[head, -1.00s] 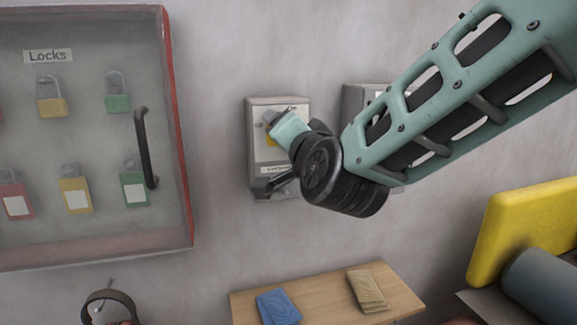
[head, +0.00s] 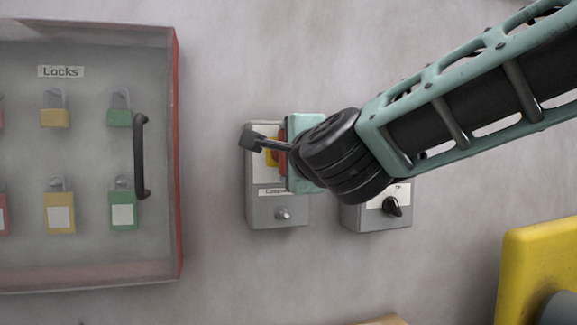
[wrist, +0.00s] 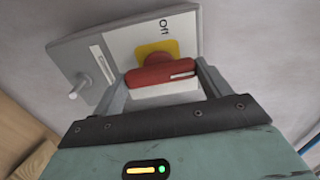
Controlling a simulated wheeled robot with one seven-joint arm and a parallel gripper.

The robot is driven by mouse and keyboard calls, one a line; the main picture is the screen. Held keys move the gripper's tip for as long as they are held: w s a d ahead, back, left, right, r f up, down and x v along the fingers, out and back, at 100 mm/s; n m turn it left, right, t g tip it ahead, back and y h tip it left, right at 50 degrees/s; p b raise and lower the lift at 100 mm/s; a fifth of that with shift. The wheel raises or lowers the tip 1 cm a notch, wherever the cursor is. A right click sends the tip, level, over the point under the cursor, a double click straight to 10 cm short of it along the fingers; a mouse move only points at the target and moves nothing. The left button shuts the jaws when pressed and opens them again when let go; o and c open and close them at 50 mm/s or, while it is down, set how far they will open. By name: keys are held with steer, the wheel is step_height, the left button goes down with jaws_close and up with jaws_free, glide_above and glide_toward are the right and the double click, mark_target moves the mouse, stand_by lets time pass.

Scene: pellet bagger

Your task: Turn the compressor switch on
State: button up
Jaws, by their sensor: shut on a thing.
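The compressor switch is a grey wall box (head: 278,208) with a partly covered label, a yellow plate (head: 271,152) and a red handle (head: 281,160). My gripper (wrist: 163,84) is at the switch, shut on the red handle (wrist: 160,75), which sits between its two fingers in the wrist view.
A second grey box (head: 370,216) with a black knob stands close at the right. A silver knob (head: 283,213) sits low on the compressor box. A padlock cabinet (head: 178,230) with a black handle hangs at the left. A yellow part (head: 530,255) is at the lower right.

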stand_by(0.4)
steer(key=o, duration=1)
